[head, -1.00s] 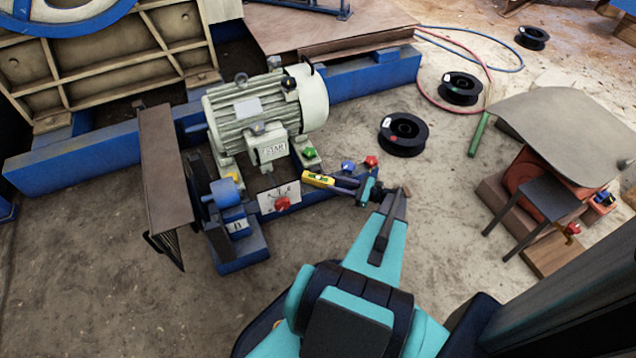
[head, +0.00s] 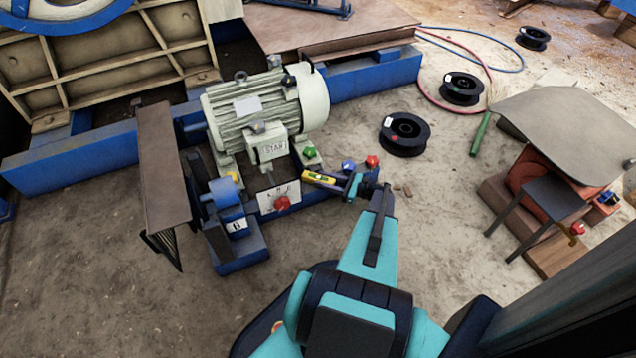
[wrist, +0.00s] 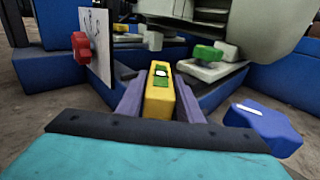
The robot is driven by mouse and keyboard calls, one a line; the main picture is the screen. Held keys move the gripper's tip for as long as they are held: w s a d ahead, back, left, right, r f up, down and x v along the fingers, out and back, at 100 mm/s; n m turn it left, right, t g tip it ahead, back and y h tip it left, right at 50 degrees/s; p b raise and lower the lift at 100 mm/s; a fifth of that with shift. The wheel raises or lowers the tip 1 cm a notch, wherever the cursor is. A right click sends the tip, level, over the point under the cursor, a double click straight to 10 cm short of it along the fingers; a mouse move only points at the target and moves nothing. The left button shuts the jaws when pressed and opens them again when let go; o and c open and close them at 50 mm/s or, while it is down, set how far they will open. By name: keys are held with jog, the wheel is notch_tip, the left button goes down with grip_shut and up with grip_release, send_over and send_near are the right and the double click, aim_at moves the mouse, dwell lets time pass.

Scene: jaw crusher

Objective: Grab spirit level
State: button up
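The spirit level (head: 320,178) is a small yellow bar with a green vial, at the blue frame in front of the motor. In the wrist view the spirit level (wrist: 159,98) points away from me, in the middle of the picture. My gripper (head: 328,182) reaches it from the right; in the wrist view my gripper's purple-grey fingers (wrist: 160,100) lie along both its sides, with no clear gap. My gripper appears shut on it. The level's underside is hidden, so I cannot tell whether it touches the frame.
A motor (head: 265,115) stands just behind. A red knob (head: 282,202) on a white plate, a green knob (head: 310,153), a blue knob (head: 348,166) and another red knob (head: 372,161) are close by. A black spool (head: 404,134) lies behind.

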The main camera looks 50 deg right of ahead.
jog(key=shift+b+x, duration=0.3)
jog(key=shift+x, duration=1.05)
grip_shut()
jog(key=shift+r, duration=0.1)
